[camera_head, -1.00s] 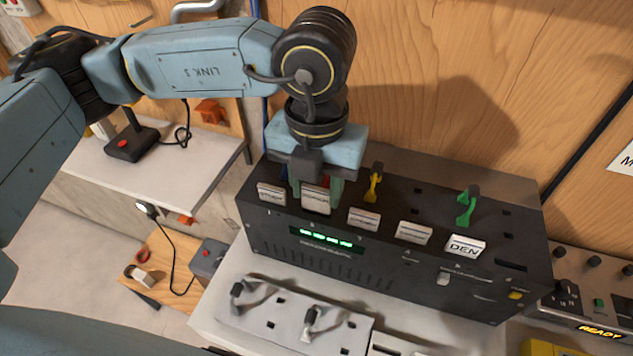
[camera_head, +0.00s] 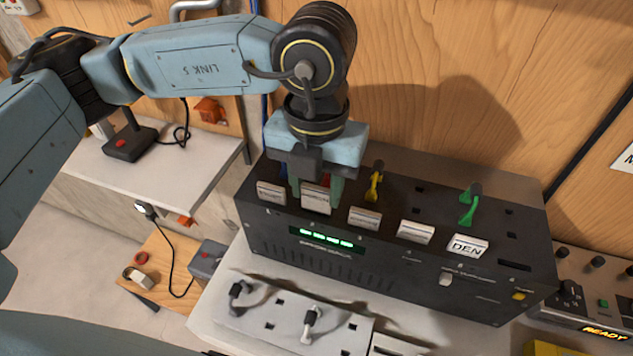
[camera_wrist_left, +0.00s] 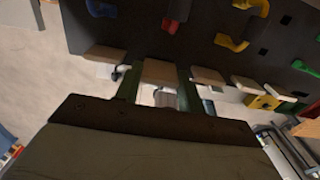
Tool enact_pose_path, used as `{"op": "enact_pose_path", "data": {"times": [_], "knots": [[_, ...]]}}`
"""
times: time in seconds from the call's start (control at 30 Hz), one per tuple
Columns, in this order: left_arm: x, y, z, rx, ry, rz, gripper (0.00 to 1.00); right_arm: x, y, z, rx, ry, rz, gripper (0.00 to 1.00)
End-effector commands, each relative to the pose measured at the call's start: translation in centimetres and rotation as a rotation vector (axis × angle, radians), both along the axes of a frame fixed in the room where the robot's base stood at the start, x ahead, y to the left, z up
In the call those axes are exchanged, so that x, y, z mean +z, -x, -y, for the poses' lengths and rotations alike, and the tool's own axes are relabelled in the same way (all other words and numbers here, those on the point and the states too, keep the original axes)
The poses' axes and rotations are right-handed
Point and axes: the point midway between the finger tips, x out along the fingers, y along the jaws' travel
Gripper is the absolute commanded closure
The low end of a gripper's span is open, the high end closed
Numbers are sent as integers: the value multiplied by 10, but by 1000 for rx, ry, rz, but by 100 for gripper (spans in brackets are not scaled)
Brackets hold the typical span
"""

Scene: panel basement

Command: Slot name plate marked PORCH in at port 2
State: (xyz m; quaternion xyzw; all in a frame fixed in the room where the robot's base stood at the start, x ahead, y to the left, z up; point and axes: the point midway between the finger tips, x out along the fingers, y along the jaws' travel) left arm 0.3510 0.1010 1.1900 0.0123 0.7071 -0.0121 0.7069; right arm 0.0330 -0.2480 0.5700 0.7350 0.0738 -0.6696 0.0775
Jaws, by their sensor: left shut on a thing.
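My left gripper (camera_head: 316,190) is shut on a white name plate (camera_head: 316,200) at the front top edge of the black panel box (camera_head: 300,240), second place from the left. The lettering on that plate is too small to read. In the left wrist view the plate's back (camera_wrist_left: 161,72) sits between the green fingertips. I cannot tell whether it is fully seated. Other plates stand along the same edge: one at the left (camera_head: 271,194), two to the right (camera_head: 365,218), and one marked DEN (camera_head: 467,246). My right gripper is not in view.
A yellow plug (camera_head: 375,183) and a green plug lead (camera_head: 468,205) stand on the box top. A joystick (camera_head: 130,138) is on the left shelf.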

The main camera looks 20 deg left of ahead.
Motion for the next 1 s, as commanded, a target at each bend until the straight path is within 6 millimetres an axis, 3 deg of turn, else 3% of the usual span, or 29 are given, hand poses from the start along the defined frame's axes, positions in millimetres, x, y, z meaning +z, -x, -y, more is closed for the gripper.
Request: {"op": "enact_pose_path", "data": {"times": [1.0], "knots": [[-3, 0, 0, 0, 1, 1, 82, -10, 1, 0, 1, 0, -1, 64]]}}
